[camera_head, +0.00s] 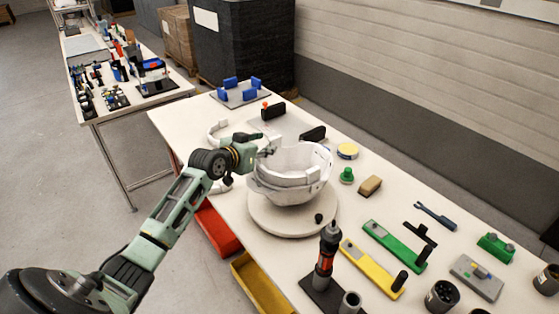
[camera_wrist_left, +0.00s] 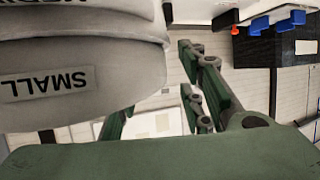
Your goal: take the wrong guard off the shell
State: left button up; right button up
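The white helmet shell (camera_head: 265,187) sits on a round turntable (camera_head: 262,219) on the table. A pale guard-like band (camera_head: 290,174) shows at the shell's front; I cannot tell exactly how it is attached. In the left wrist view a grey curved part (camera_wrist_left: 110,85) labelled SMALL fills the left, under another curved part (camera_wrist_left: 85,18) with cut-off lettering. My left gripper (camera_head: 270,151) is at the shell's far left rim, and its green fingers show in the wrist view (camera_wrist_left: 195,85). They look spread, with nothing visible between them. My right gripper is out of view.
A dark and red upright tool (camera_head: 326,256) stands in front of the turntable. Green (camera_head: 394,245) and yellow (camera_head: 371,269) bars lie to the right. A red bin (camera_head: 217,229) and a yellow bin (camera_head: 261,285) are at the table's left edge. A blue-post fixture (camera_head: 238,94) is at the back.

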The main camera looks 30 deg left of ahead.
pick_arm(q)
jog(key=shift+w+f, duration=0.2)
jog(key=shift+w, duration=0.35)
jog(key=shift+w+f, duration=0.25)
jog(key=shift+w, duration=0.05)
jog(key=shift+s+r, duration=0.1)
jog(key=c, duration=0.9)
grip_shut()
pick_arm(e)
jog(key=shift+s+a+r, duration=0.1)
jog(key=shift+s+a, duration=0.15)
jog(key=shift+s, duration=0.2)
